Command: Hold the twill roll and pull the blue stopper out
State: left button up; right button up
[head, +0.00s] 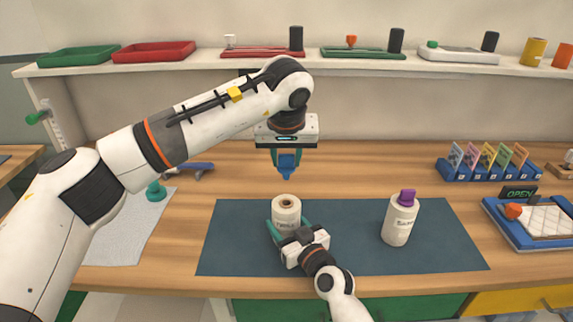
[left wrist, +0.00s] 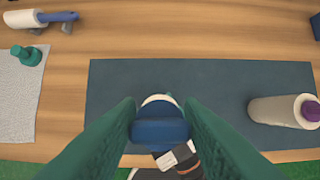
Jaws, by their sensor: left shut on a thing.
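The white twill roll (head: 286,212) stands upright on the dark blue mat (head: 345,225), with an open hole showing in its top. My left gripper (head: 286,156) is above the roll, fingers pointing down, shut on the blue stopper (head: 286,168). The stopper is clear of the roll, with a gap between them. In the left wrist view the stopper (left wrist: 160,131) sits between the green fingers and hides most of the roll below. My right gripper (head: 288,228) comes in from the front, its teal fingers around the roll's lower part, shut on it.
A second white roll (head: 399,222) with a purple stopper (head: 407,197) stands on the mat's right side. A green stopper (head: 156,190) is on the grey cloth at left. A blue tray (head: 517,238) and colored card rack (head: 470,175) are at right. The mat between the rolls is clear.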

dwell(0.3)
jog(key=o, duration=1.3)
